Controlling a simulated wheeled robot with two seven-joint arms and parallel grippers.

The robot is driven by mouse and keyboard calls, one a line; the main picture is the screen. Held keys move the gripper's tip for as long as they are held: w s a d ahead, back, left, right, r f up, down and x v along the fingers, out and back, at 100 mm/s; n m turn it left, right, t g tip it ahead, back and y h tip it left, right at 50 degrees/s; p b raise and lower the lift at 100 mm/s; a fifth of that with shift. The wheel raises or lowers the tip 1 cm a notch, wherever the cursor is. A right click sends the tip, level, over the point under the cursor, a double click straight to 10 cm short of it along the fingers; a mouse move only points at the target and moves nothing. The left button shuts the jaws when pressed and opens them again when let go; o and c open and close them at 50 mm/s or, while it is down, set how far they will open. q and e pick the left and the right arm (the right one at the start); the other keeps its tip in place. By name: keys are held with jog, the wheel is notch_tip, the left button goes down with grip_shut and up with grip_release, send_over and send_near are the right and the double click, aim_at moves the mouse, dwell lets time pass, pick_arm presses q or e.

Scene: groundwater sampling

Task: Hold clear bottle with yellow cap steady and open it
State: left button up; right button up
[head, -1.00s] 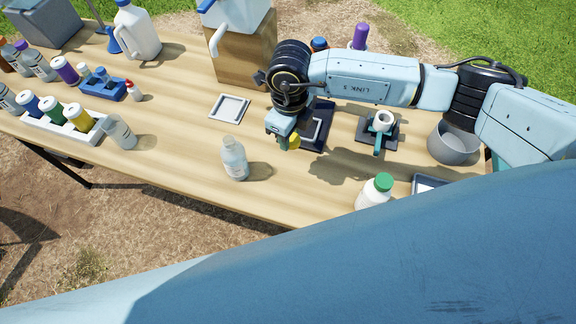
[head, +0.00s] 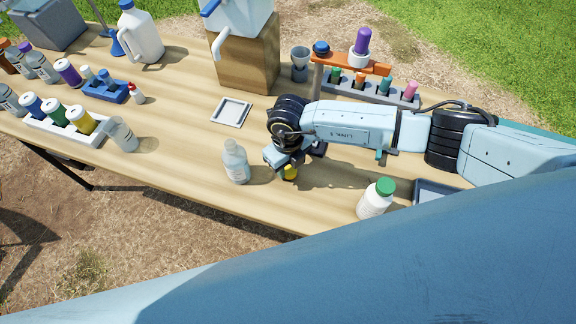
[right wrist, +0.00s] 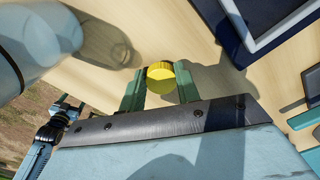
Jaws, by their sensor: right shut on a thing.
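The clear bottle (head: 236,165) stands upright on the wooden table, with no cap on its neck. It also shows, cut off, at the upper left of the right wrist view (right wrist: 30,45). The yellow cap (right wrist: 162,75) is off the bottle, between the green fingers of my right gripper (right wrist: 160,88). My right gripper (head: 287,172) is shut on this cap, low over the table just right of the bottle. I cannot tell whether the cap touches the table.
A white bottle with a green cap (head: 376,198) stands to the right. A small square tray (head: 231,112) lies behind the clear bottle.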

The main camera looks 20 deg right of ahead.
aim_at(288, 168)
jog(key=shift+f, duration=0.3)
jog(key=shift+f, duration=0.1)
jog(key=shift+f, duration=0.15)
jog(key=o, duration=1.1)
jog(key=shift+c, duration=0.2)
jog(key=shift+r, duration=0.35)
notch_tip(288, 168, up, 12)
jog(key=p, duration=0.1)
jog(key=shift+f, duration=0.1)
